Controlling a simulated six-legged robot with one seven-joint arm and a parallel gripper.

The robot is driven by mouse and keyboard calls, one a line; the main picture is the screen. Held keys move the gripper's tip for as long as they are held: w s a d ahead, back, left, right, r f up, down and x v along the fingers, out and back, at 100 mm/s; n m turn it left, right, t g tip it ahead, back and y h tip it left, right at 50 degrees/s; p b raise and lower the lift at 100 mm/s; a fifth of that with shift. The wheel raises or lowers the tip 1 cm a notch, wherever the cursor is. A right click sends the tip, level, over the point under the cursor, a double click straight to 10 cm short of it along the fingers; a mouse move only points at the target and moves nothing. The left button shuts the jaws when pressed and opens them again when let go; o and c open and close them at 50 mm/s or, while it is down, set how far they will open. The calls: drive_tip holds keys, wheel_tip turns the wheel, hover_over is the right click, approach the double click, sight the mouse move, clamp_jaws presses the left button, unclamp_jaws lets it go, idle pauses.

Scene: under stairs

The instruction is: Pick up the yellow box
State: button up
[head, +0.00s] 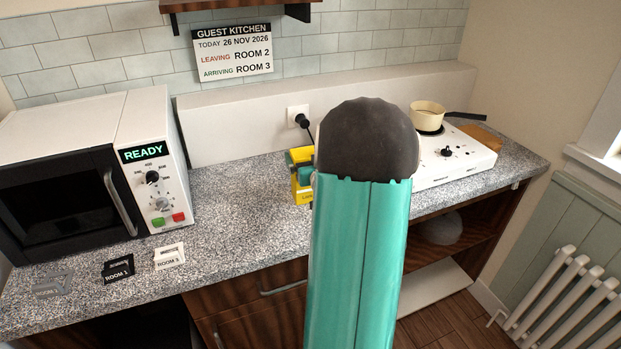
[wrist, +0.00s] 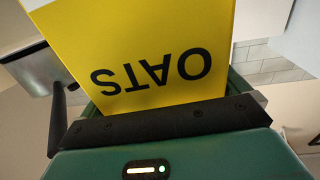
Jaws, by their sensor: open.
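The yellow box (head: 303,195) stands on the speckled counter in the head view, mostly hidden behind my arm. In the wrist view the yellow box (wrist: 160,50) fills the upper middle, with "OATS" printed upside down on its near face. My gripper (wrist: 165,98) is open, with its dark palm bar close below the box and green finger parts showing at both sides of it. I cannot tell whether the fingers touch the box. In the head view only small teal parts of my gripper (head: 303,173) show by the box.
A microwave (head: 60,185) reading "READY" stands at left. Small room tags (head: 118,270) lie in front of it. A white hob (head: 455,158) with a cream saucepan (head: 428,115) stands at right. A plug (head: 302,121) sits in a wall socket behind the box. Counter left of the box is clear.

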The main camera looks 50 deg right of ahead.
drive_tip(key=shift+w+d, duration=0.35)
drive_tip(key=shift+w, duration=0.15)
drive_tip(key=c, duration=1.1)
drive_tip(key=shift+r, duration=0.25)
